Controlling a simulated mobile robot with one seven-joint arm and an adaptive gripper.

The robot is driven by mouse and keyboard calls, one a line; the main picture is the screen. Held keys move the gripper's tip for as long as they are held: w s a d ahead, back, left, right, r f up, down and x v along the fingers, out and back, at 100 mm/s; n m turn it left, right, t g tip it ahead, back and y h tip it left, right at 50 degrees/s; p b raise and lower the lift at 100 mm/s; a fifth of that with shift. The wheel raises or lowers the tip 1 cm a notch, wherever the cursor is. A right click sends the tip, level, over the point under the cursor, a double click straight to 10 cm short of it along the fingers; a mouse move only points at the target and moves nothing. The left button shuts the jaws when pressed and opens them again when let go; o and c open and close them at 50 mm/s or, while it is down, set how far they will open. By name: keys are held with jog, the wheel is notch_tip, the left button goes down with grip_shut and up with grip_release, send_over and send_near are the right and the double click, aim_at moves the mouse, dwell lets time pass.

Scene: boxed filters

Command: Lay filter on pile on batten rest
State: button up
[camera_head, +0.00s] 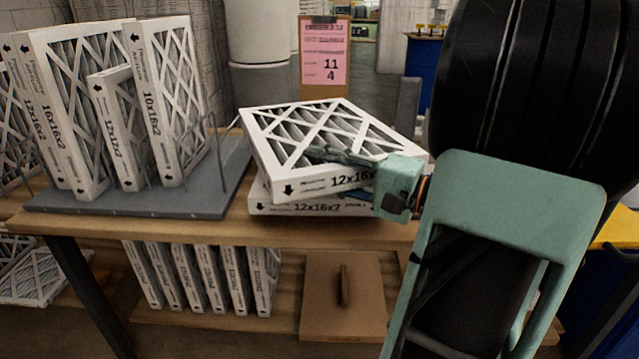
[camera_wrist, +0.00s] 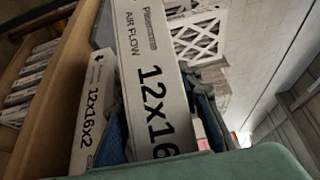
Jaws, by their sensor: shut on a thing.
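A white-framed pleated filter (camera_head: 330,135) marked 12x16 lies nearly flat, slightly tilted, over another filter (camera_head: 312,206) marked 12x16x2 on the wooden bench. My gripper (camera_head: 372,172) is shut on the upper filter's edge at its near right corner. In the wrist view the held filter's edge (camera_wrist: 150,75) stands between the fingers, and the lower filter's edge (camera_wrist: 95,115) shows beside it. The two filters are slightly turned against each other. Whether they touch all along is not clear. The batten rest under the pile is hidden.
A grey rack (camera_head: 140,200) with several upright filters stands at the left of the bench (camera_head: 240,232). A clipboard with a pink sheet (camera_head: 325,55) stands behind the pile.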

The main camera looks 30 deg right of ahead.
notch_tip(320, 180, down, 7)
jog(key=shift+b, duration=1.05)
jog(key=shift+r, duration=0.1)
jog(key=o, duration=1.3)
jog(key=p+v, duration=0.2)
jog(key=v, duration=1)
